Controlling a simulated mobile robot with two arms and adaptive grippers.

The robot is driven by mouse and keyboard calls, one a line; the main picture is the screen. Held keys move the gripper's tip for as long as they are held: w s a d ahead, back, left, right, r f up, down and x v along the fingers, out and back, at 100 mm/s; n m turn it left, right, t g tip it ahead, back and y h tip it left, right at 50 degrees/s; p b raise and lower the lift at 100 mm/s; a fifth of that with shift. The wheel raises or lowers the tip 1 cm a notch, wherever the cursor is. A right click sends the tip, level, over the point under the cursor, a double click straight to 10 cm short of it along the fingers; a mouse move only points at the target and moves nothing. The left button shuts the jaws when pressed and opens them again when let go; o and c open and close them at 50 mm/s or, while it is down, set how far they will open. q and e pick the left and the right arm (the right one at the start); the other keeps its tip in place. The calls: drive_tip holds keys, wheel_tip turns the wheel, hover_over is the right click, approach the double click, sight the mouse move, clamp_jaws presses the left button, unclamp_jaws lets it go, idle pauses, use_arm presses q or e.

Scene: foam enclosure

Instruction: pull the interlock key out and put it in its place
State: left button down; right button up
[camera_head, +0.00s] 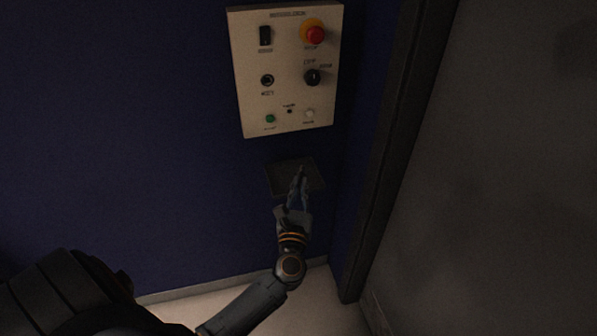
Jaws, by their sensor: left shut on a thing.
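The cream control panel (286,125) hangs on the blue wall. Its round key socket (267,80), at the middle left, shows no key standing in it. A dark shallow tray (278,178) is on the wall below the panel. My left gripper (299,178) is in front of the tray, its fingers pointing up. It is shut on the interlock key, which is too small and dark to make out between the fingers. I cannot tell whether the fingertips touch the tray. My right gripper is out of view.
The panel also carries a red stop button (315,35) with a yellow collar, a black rocker switch (265,36), a black selector knob (312,77) and a green button (270,118). A dark door frame (395,140) and a grey surface (490,170) stand close on the right.

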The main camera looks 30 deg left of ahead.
use_arm(q)
drive_tip(key=shift+w+a+f, duration=0.2)
drive_tip(key=shift+w+f, duration=0.45)
drive_tip(key=shift+f, duration=0.15)
drive_tip(key=w+a+b, duration=0.1)
drive_tip(key=w+a, duration=0.1)
drive_tip(key=w+a+f+b, duration=0.1)
drive_tip(key=w+a, duration=0.1)
drive_tip(key=a, duration=0.1)
drive_tip(key=shift+w+f, duration=0.1)
drive_tip(key=shift+w, duration=0.05)
drive_tip(key=shift+w+a+f+b, duration=0.15)
drive_tip(key=shift+a+f+b, duration=0.05)
drive_tip(key=shift+f+b, duration=0.5)
drive_tip(key=shift+b, duration=0.05)
drive_tip(key=shift+d+f+b, duration=0.1)
drive_tip(key=shift+f+b, duration=0.1)
drive_tip(key=shift+b, duration=0.1)
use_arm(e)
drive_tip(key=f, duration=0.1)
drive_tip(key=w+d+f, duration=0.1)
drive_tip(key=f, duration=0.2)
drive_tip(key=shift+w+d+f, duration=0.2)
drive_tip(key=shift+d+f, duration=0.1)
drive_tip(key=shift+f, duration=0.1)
